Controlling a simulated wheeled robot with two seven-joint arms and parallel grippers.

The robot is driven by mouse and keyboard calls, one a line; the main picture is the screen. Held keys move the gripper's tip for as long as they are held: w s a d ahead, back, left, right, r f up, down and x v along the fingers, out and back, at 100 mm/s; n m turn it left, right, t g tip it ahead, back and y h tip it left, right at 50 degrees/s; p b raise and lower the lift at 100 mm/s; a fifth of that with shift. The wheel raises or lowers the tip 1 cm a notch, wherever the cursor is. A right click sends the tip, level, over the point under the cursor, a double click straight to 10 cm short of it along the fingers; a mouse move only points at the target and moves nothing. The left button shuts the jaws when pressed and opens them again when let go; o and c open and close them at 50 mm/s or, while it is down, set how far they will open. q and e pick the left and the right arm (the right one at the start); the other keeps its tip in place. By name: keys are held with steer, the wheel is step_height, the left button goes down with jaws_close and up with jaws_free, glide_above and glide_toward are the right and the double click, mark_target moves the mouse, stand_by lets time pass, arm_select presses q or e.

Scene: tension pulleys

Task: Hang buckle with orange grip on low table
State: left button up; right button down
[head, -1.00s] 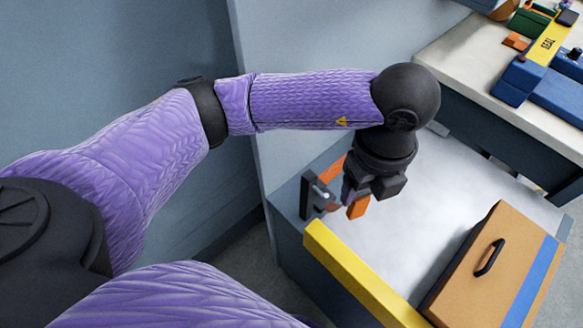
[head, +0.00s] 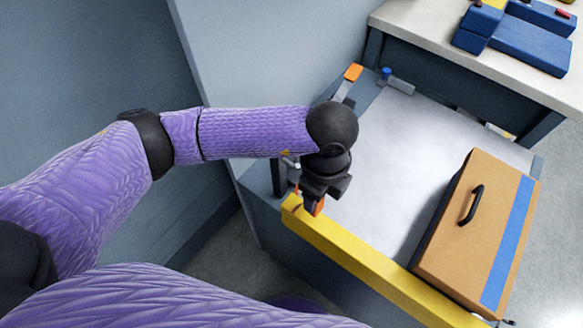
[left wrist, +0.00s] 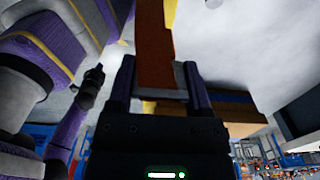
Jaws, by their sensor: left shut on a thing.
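My left gripper (head: 313,203) is shut on an orange grip (head: 319,208) at the near left corner of the low table (head: 395,150). In the left wrist view the orange-brown piece (left wrist: 155,45) runs between the fingers of my left gripper (left wrist: 160,80). The gripper and wrist hide most of the held buckle, so I cannot tell whether it touches a hook. A dark upright post (head: 279,178) stands just left of the gripper at the table's edge. A dark hand (left wrist: 90,85), probably my right gripper, is small in the left wrist view.
A yellow bar (head: 350,255) runs along the table's near edge. A brown case with a blue stripe (head: 470,235) stands on the right. Another orange-ended lever (head: 353,73) and a blue knob (head: 386,72) are at the far left corner. The white tabletop's middle is clear.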

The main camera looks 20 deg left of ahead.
mark_target(291, 163)
arm_select(q)
step_height(291, 163, down, 2)
steer(key=shift+w+a, duration=0.1)
steer(key=w+a, duration=0.1)
steer(key=a, duration=0.1)
steer(key=w+a+b, duration=0.1)
steer(key=w+a, duration=0.2)
steer(key=shift+w+a, duration=0.15)
steer(key=shift+a, duration=0.25)
steer(key=shift+w+a+f, duration=0.15)
steer(key=shift+w+a, duration=0.05)
steer(key=shift+a, duration=0.05)
arm_select(e)
steer(key=shift+s+d+f, duration=0.65)
steer(key=shift+s+f, duration=0.05)
steer(key=shift+f, duration=0.2)
arm_select(q)
steer(key=shift+f+b, duration=0.15)
steer(key=shift+b, duration=0.15)
steer(key=o, duration=1.3)
arm_select(e)
steer(key=shift+w+f, duration=0.1)
steer(key=shift+w, duration=0.2)
